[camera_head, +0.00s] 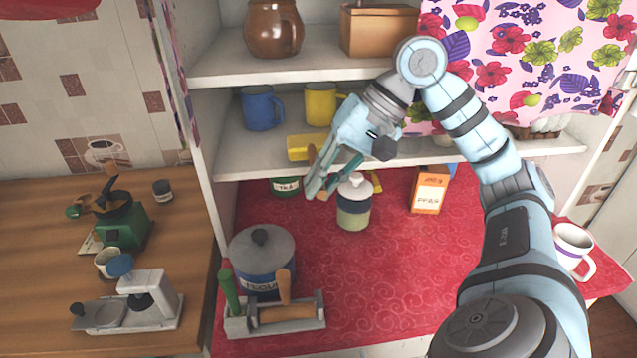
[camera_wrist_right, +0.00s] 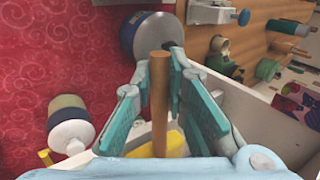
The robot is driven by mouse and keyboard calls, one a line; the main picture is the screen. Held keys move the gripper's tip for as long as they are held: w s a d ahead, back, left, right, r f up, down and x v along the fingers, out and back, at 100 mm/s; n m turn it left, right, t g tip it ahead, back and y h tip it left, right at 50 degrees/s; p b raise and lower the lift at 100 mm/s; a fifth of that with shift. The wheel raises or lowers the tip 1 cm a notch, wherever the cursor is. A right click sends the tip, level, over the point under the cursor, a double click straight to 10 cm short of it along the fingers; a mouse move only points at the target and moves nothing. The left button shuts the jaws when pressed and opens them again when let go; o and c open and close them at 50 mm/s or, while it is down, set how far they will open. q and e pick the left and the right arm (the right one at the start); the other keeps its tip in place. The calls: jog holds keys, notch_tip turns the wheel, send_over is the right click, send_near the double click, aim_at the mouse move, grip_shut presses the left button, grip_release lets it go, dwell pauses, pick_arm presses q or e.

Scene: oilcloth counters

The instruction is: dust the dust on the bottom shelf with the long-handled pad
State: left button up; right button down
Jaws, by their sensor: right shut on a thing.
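My right gripper (camera_head: 322,186) is shut on the wooden handle (camera_wrist_right: 160,105) of the long-handled pad. The pad is a yellow block (camera_head: 300,147) at the front of the lower white shelf (camera_head: 248,164), partly behind the gripper. It also shows as yellow beyond the fingers in the right wrist view (camera_wrist_right: 172,147). I cannot tell whether the pad touches the shelf board. No dust can be made out on the visible part of the shelf. My left gripper is not in view.
A blue mug (camera_head: 260,108) and a yellow mug (camera_head: 321,104) stand on the lower shelf behind the pad. Below are a pump bottle (camera_head: 353,207), an orange box (camera_head: 430,190) and a blue canister (camera_head: 262,262). A flowered curtain (camera_head: 510,50) hangs over the shelf's right part.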

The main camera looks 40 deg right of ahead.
jog(key=s+a+b, duration=0.3)
jog(key=s+a, duration=0.3)
jog(key=s, duration=0.1)
jog(key=shift+s+a, duration=0.25)
jog(key=shift+s, duration=0.15)
jog(key=shift+w, duration=0.1)
